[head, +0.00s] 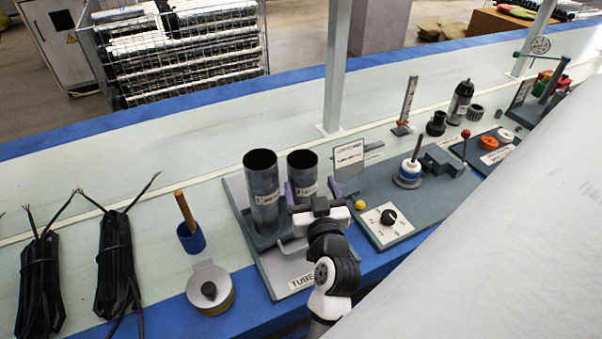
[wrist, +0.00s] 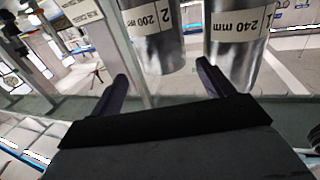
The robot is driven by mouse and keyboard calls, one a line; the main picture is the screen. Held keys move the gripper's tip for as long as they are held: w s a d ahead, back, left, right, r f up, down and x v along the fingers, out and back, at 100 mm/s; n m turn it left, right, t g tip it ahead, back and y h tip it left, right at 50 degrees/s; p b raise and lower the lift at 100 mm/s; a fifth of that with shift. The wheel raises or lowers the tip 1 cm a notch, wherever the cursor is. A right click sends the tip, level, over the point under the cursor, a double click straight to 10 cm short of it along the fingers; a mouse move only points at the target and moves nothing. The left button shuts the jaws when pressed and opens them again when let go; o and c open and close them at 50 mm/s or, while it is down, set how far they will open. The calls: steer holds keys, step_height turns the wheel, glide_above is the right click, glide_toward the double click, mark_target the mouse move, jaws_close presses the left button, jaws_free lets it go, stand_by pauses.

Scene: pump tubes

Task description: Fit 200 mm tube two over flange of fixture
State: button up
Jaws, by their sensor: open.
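Tube two (head: 304,165) is a dark metal cylinder with a white label, standing upright in a grey rack. In the wrist view its label reads "2 200 mm" (wrist: 151,19), upside down. A taller 240 mm tube (head: 262,180) stands just to its left; it also shows in the wrist view (wrist: 237,55). My gripper (head: 312,184) is open, with its purple fingers on either side of tube two in the head view. In the wrist view, tube two appears between the fingertips (wrist: 162,70); contact cannot be told. The fixture (head: 385,192) is a grey plate with a white-and-blue flange (head: 407,176) around an upright rod.
A black knob panel (head: 388,217) and yellow button (head: 360,205) sit on the fixture's near side. Left are a round tin (head: 210,288), a blue cup (head: 190,238) and black cable bundles (head: 115,262). A white post (head: 338,65) rises behind the rack. A pale surface covers the lower right.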

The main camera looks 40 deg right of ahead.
mark_target(306, 173)
steer(key=x, duration=0.3)
steer(key=p+x, duration=0.1)
steer(key=x, duration=0.1)
steer(key=r+p+x, duration=0.1)
steer(key=x, duration=0.1)
steer(key=shift+w, duration=0.2)
steer(key=shift+w+d+f, duration=0.2)
steer(key=shift+w+f, duration=0.05)
steer(key=shift+w, duration=0.2)
steer(key=shift+r, duration=0.1)
steer(key=c, duration=1.5)
steer(key=shift+r, duration=0.1)
step_height(306, 173, up, 20)
steer(key=shift+f, duration=0.1)
steer(key=shift+p, duration=0.35)
